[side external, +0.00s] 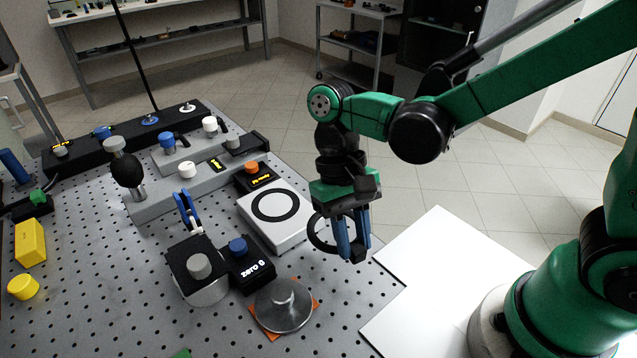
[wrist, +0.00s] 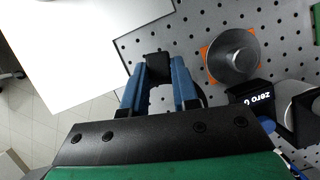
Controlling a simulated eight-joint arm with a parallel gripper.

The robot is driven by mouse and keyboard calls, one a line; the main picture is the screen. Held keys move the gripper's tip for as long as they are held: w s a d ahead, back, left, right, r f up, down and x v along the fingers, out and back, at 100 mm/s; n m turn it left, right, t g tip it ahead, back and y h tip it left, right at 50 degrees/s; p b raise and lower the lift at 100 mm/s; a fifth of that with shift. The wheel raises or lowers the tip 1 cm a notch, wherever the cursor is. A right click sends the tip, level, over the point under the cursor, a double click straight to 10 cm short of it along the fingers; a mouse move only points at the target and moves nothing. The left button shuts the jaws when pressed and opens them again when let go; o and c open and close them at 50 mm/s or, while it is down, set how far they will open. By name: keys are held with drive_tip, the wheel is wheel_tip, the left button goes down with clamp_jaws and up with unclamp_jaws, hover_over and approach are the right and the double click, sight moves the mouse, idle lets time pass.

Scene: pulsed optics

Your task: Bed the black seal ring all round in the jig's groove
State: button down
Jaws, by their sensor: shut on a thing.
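My gripper (side external: 352,256) points down and is shut on the black seal ring (side external: 314,236), with its blue fingers near the bench edge. The ring hangs upright and sticks out to the left of the fingers in the side view. In the wrist view, only a sliver of the ring (wrist: 204,96) shows beside the right finger; a dark block (wrist: 158,66) shows between the fingertips (wrist: 159,76). A white block (side external: 285,235) with a dark circle on top stands left of my gripper; I cannot tell whether the circle is the jig's groove. The ring is apart from this block.
A round metal disc with a knob (side external: 284,308) on an orange base stands in front. A black box reading "zero 0" (side external: 252,270) and a grey-knobbed cylinder (side external: 198,280) stand left of it. A black box with an orange knob (side external: 252,178) stands behind the white block. A white surface (side external: 420,275) lies right.

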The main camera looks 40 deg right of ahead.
sight(257, 215)
drive_tip(key=w+a+r+m+t+y, duration=0.1)
drive_tip(key=w+m, duration=0.4)
drive_tip(key=w+a+m+t+y, duration=0.1)
drive_tip(key=w+a+m, duration=0.1)
drive_tip(key=w+m, duration=0.2)
drive_tip(key=w+a+r+m+t+y, duration=0.1)
drive_tip(key=w+m+t, duration=0.1)
drive_tip(key=w+m, duration=0.3)
drive_tip(key=shift+w+a+r+m+y, duration=0.1)
drive_tip(key=shift+w+r+m+y, duration=0.1)
drive_tip(key=shift+w, duration=0.55)
drive_tip(key=shift+w+a+r+m+y, duration=0.1)
drive_tip(key=shift+w+y, duration=0.1)
drive_tip(key=shift+w, duration=0.5)
drive_tip(key=shift+w+r+m, duration=0.1)
drive_tip(key=shift+w+m, duration=0.3)
drive_tip(key=shift+f, duration=2.8)
drive_tip(key=shift+f, duration=0.75)
drive_tip(key=c, duration=0.6)
unclamp_jaws()
